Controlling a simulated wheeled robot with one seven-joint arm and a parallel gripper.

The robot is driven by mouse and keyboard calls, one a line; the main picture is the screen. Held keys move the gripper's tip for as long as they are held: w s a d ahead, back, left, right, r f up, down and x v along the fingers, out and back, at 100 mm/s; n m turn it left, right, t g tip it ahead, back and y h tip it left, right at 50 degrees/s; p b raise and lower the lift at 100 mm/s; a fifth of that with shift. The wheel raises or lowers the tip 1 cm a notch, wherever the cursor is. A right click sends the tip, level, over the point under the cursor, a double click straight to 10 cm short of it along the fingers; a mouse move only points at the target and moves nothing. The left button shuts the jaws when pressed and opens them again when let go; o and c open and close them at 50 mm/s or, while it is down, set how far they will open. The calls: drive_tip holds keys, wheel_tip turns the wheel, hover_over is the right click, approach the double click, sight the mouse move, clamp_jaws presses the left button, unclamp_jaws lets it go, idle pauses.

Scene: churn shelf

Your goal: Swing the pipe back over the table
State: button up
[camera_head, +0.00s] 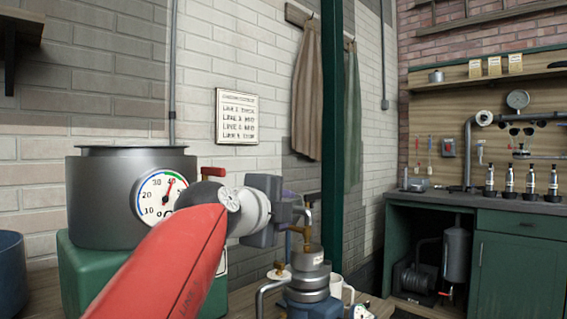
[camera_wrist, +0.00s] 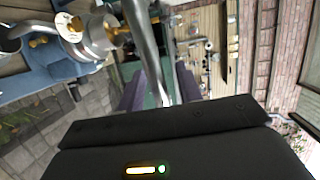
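A long shiny steel pipe (camera_wrist: 146,45) runs down the middle of the wrist view, between the two dark purple-grey fingers of my gripper (camera_wrist: 160,88). The fingers stand apart, with gaps visible beside the pipe; I cannot tell whether either touches it. In the head view my gripper (camera_head: 297,213) is beside the upper part of a steel-and-brass apparatus (camera_head: 307,262). A piece of pipe (camera_head: 309,201) shows there just past the fingers, partly hidden by them. The wooden table (camera_head: 240,301) lies below, mostly hidden by my red arm.
A grey pot with a dial (camera_head: 108,205) stands on a green base (camera_head: 84,270) at left. A bent spout (camera_head: 264,297) and a white mug (camera_head: 337,284) are low beside the apparatus. A dark green post (camera_head: 333,130) rises behind. A green workbench with bottles (camera_head: 513,222) stands at right.

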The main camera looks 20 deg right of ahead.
drive_tip(key=o, duration=1)
wheel_tip(320, 180, up, 8)
drive_tip(key=shift+w+d+f+p, duration=0.1)
drive_tip(key=shift+w+p, duration=0.05)
drive_tip(key=shift+p, duration=0.9)
drive_tip(key=shift+o, duration=0.2)
wheel_tip(320, 180, up, 8)
drive_tip(key=p, duration=0.2)
drive_tip(key=shift+w+p, duration=0.35)
drive_tip(key=shift+p, duration=0.05)
drive_tip(key=shift+s+d+r, duration=0.1)
drive_tip(key=shift+d+r, duration=0.05)
drive_tip(key=shift+r, duration=0.45)
drive_tip(key=shift+s+d+r, duration=0.1)
drive_tip(key=shift+d+r, duration=0.05)
drive_tip(key=shift+r, duration=0.4)
drive_tip(key=shift+c, duration=1)
drive_tip(key=shift+s+a+r, duration=0.25)
drive_tip(key=shift+s+r, duration=0.1)
drive_tip(key=shift+r, duration=0.35)
drive_tip(key=c, duration=0.8)
drive_tip(key=shift+r, duration=0.25)
drive_tip(key=shift+c, duration=0.2)
drive_tip(key=shift+a, duration=0.1)
